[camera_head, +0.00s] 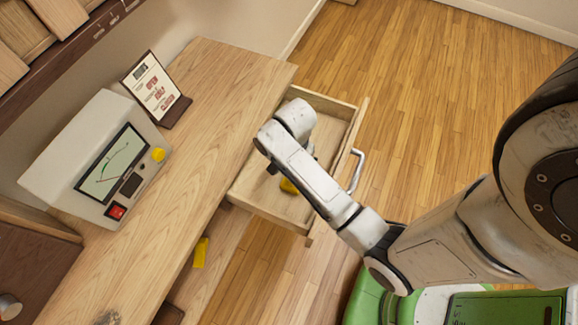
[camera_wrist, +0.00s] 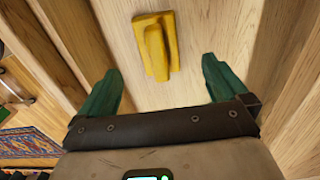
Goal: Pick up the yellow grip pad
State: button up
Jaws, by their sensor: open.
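The yellow grip pad (camera_head: 288,186) lies in the open wooden drawer (camera_head: 249,200), partly hidden by my arm in the head view. In the wrist view the yellow grip pad (camera_wrist: 155,48) shows as a flat base with a raised bar, lying on pale wood. My gripper (camera_wrist: 161,68) is open, with its two green fingers apart and nothing held between them. The pad appears between and beyond the fingertips; I cannot tell the exact height gap. In the head view my gripper is mostly hidden behind the wrist over the drawer.
The drawer has raised walls and a metal handle (camera_head: 356,171) on its front. The wooden desk (camera_head: 223,82) carries a white meter box (camera_head: 85,148) and a sign (camera_head: 153,88). Another yellow piece (camera_head: 200,252) is below the desk edge. Wood floor (camera_head: 440,70) is clear beyond.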

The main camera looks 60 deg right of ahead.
notch_tip(320, 180, down, 2)
jog(key=shift+f, duration=0.1)
jog(key=shift+s+d+f, duration=0.1)
jog(key=shift+f, duration=1.3)
jog(key=shift+s+d+f, duration=0.1)
jog(key=shift+f, duration=1.3)
jog(key=shift+c, duration=0.4)
jog(key=c, duration=1.1)
notch_tip(320, 180, up, 10)
